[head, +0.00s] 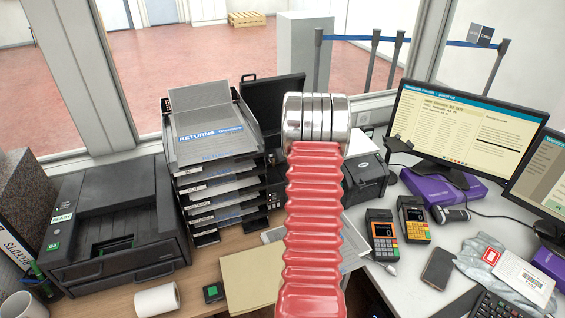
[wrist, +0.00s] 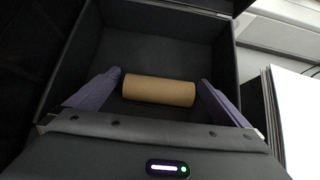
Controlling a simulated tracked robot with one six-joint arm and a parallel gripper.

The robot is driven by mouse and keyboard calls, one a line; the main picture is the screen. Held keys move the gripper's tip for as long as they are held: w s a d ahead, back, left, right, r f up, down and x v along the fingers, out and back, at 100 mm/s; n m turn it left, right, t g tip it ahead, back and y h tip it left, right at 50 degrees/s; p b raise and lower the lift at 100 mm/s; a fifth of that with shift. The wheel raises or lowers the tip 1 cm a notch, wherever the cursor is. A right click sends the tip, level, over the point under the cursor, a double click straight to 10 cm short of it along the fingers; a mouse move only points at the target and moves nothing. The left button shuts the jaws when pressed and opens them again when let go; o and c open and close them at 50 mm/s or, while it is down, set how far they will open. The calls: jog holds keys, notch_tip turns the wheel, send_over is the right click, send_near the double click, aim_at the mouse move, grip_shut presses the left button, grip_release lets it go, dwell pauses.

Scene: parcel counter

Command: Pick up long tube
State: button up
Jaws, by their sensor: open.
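A brown cardboard tube (wrist: 158,90) lies on its side, crosswise, in an open dark box (wrist: 95,45) in the wrist view. My gripper (wrist: 160,78) is open, with one purple-grey finger near each end of the tube. The tube lies between the fingers along its length; I cannot tell whether they touch it. In the head view my red ribbed arm and silver wrist block the middle, and the tube and fingers are hidden. An open black case (head: 268,97) shows behind my arm there.
A stack of paper trays (head: 215,165) stands left of my arm, beside a black printer (head: 115,225). Card terminals (head: 382,235), a phone (head: 438,267) and a monitor (head: 465,125) are on the right. In the wrist view, white sheets (wrist: 295,115) stand right of the box.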

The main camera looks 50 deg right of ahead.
jog(key=c, duration=1.1)
jog(key=shift+r, duration=0.15)
jog(key=shift+r, duration=4.85)
